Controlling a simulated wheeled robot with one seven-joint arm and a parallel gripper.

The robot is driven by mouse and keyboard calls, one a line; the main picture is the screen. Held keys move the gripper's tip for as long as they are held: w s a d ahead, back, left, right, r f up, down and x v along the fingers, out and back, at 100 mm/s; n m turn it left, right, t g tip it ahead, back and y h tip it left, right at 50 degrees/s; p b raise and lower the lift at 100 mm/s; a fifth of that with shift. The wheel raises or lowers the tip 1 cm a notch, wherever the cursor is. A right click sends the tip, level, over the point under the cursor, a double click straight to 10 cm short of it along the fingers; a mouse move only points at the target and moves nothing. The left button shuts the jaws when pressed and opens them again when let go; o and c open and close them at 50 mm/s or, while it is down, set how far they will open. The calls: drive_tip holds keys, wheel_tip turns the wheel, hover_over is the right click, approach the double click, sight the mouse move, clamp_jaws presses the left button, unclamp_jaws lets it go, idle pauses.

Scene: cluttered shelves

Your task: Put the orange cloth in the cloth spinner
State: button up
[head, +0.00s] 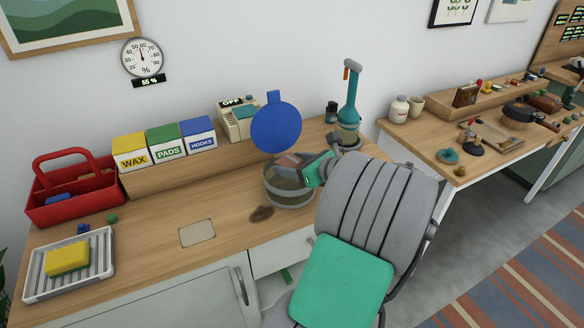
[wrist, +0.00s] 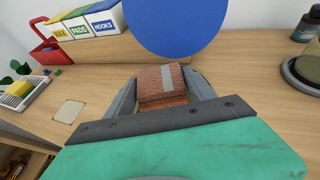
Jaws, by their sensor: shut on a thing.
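The orange cloth (wrist: 165,85), a folded brownish-orange bundle with a grey stripe, sits between the two fingers of my gripper (wrist: 170,92) in the wrist view. In the head view my gripper (head: 300,167) is shut on it at the mouth of the cloth spinner, and only a small part of the cloth (head: 287,161) shows. The cloth spinner (head: 287,199) is a round drum with a see-through wall and a grey base band. Its blue round lid (head: 276,128) stands raised behind the opening. In the wrist view the lid (wrist: 175,25) shows, but the drum is mostly hidden under my gripper.
A teal bottle-like device (head: 349,105) and a dark jar (head: 331,112) stand right of the spinner. A red caddy (head: 75,200), boxes (head: 165,147) and a tray with a yellow sponge (head: 67,258) are left. A dark stain (head: 261,214) lies before the spinner.

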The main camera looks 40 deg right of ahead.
drive_tip(key=shift+f, duration=0.4)
drive_tip(key=shift+f+p, duration=0.35)
drive_tip(key=shift+f, duration=0.2)
drive_tip(key=o, duration=1.4)
drive_tip(key=shift+c, duration=0.2)
